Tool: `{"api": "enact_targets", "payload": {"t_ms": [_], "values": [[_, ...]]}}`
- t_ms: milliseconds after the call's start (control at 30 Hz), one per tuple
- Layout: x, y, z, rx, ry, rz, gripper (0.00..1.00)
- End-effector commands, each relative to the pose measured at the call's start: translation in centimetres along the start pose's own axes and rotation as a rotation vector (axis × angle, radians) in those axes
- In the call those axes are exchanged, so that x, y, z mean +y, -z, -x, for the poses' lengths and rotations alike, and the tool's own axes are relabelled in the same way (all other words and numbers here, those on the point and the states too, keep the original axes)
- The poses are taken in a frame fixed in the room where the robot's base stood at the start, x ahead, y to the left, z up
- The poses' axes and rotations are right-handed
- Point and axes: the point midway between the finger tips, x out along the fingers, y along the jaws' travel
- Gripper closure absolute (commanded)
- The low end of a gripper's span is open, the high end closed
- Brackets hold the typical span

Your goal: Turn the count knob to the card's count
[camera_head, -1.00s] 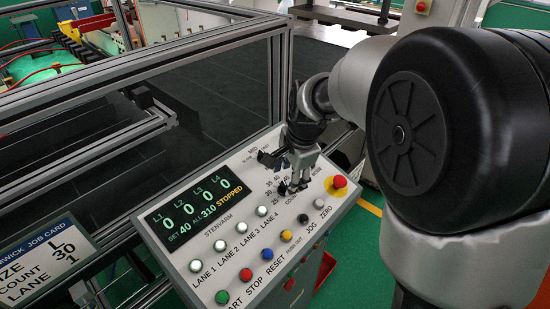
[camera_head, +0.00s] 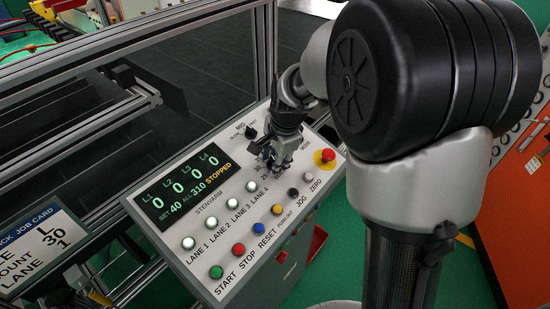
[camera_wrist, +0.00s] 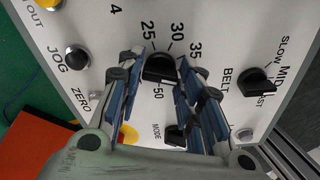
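The job card (camera_head: 38,248) at the left of the head view reads count 30, size L, lane 1; its left edge is cut off. The black count knob (camera_wrist: 160,68) shows in the wrist view, among the marks 25, 30, 35 and 50. My gripper (camera_wrist: 161,61) is open, with one finger on each side of the knob and its tips close beside it. I cannot tell whether they touch it. In the head view my gripper (camera_head: 274,165) largely hides the knob.
The belt knob (camera_wrist: 259,82) and the mode knob (camera_wrist: 175,136) are near the fingers. A red emergency button (camera_head: 327,156) and several coloured push buttons line the sloped panel (camera_head: 232,262). A metal frame (camera_head: 130,52) stands behind the panel.

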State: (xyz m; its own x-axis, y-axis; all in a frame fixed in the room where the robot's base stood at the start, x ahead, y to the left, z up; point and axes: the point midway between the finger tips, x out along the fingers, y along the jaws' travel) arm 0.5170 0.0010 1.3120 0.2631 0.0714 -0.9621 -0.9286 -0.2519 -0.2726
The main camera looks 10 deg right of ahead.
Motion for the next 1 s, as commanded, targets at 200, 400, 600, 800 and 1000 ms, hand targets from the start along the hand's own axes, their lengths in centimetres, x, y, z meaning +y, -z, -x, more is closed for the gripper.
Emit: {"api": "enact_targets", "payload": {"t_ms": [200,400,600,800,1000], "values": [[0.0,0.0,0.01,0.0,0.0,0.0,0.84],[-0.01,0.01,0.02,0.0,0.0,0.001,0.92],[0.01,0.01,-0.03,0.0,0.003,0.026,0.92],[0.05,0.03,-0.14,0.001,0.014,0.118,0.92],[0.09,0.05,-0.22,0.002,0.031,0.278,0.92]]}}
